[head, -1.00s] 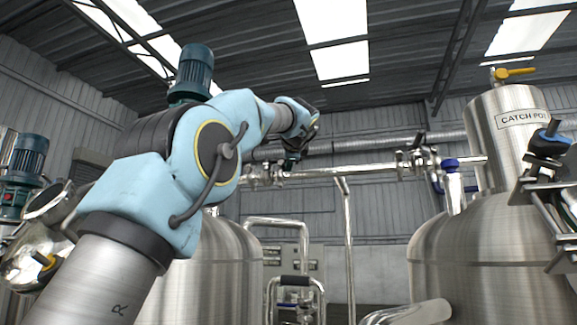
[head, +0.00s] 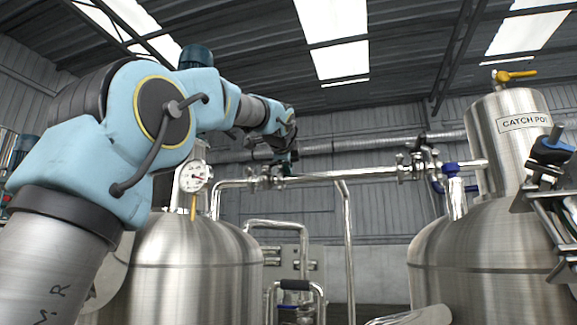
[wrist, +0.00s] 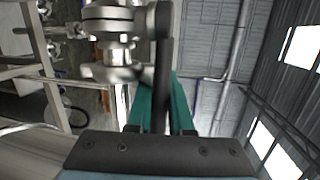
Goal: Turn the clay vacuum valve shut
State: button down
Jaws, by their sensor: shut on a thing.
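The vacuum valve's steel body (wrist: 110,45) shows close up in the wrist view, with clamped flanges on a pipe. A dark lever (wrist: 164,62) runs from a round dark cap beside the body down between my teal fingers. In the picture the lever lies roughly parallel to the short steel pipe beside it. My gripper (wrist: 168,95) is shut on this lever; the fingers hide part of it. In the head view my gripper (head: 292,155) is at the overhead pipe fittings (head: 264,178), and my arm hides part of the valve. No clay colour can be made out.
A steel tank (head: 190,265) with a pressure gauge (head: 195,176) stands below my arm. The catch pot (head: 515,150), with a yellow-handled valve (head: 515,75), is at the right. A horizontal pipe (head: 350,172) leads right to another valve. Upright pipes (head: 347,240) stand between the tanks.

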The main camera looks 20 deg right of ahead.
jog(key=m+g+h, duration=0.1)
jog(key=s+a+m+g+h+b, duration=0.1)
jog(key=m+h, duration=0.1)
jog(key=shift+a+f+g+h, duration=0.2)
jog(key=shift+g+h, duration=0.1)
jog(key=shift+g, duration=0.1)
jog(key=m+g+b, duration=0.1)
jog(key=m+g+h+b, duration=0.1)
jog(key=shift+s+a+f+h+b, duration=0.1)
jog(key=shift+s+a+h+b, duration=0.2)
jog(key=shift+s+a, duration=0.1)
jog(key=shift+s+a+r+m+g+h+p, duration=0.15)
jog(key=shift+a+m+g+h+p, duration=0.4)
jog(key=shift+m+g, duration=1.15)
jog(key=shift+s+a+r+m+g+h+p, duration=0.1)
jog(key=shift+s+a+m+g+h+p, duration=0.35)
jog(key=shift+a+m+g, duration=1.2)
jog(key=shift+s+d+r+m+g+h+p, duration=0.15)
jog(key=shift+m+g+p, duration=0.7)
jog(key=shift+g, duration=1.7)
jog(key=shift+f+m, duration=0.1)
jog(key=shift+m, duration=0.2)
jog(key=c, duration=1.1)
grip_release()
jog(key=shift+w, duration=0.1)
